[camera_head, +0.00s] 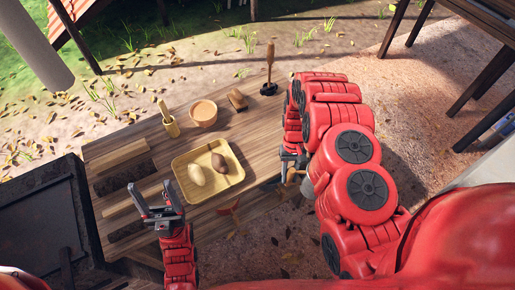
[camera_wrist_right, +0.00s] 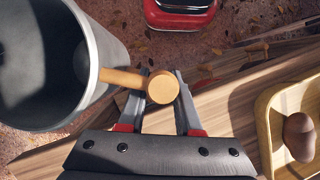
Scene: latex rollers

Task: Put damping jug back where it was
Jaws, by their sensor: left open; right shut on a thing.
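The damping jug (camera_wrist_right: 92,70) is a grey metal vessel with a light wooden handle (camera_wrist_right: 122,78), in the right wrist view at the left. My right gripper (camera_wrist_right: 160,88) is shut on the handle, which passes between its fingers. In the head view my right gripper (camera_head: 287,165) is at the table's right edge, with the tan handle beside it; the jug's body is mostly hidden by my red right arm. My left gripper (camera_head: 150,188) is open and empty, above the table's near left part.
The wooden table (camera_head: 235,142) carries a yellow tray (camera_head: 236,177) with a pale and a brown rounded object. Behind it stand a round bowl (camera_head: 204,113), a wooden holder (camera_head: 169,122), a brown block (camera_head: 237,99) and an upright wooden-handled tool (camera_head: 269,70). A dark box (camera_head: 40,220) stands left.

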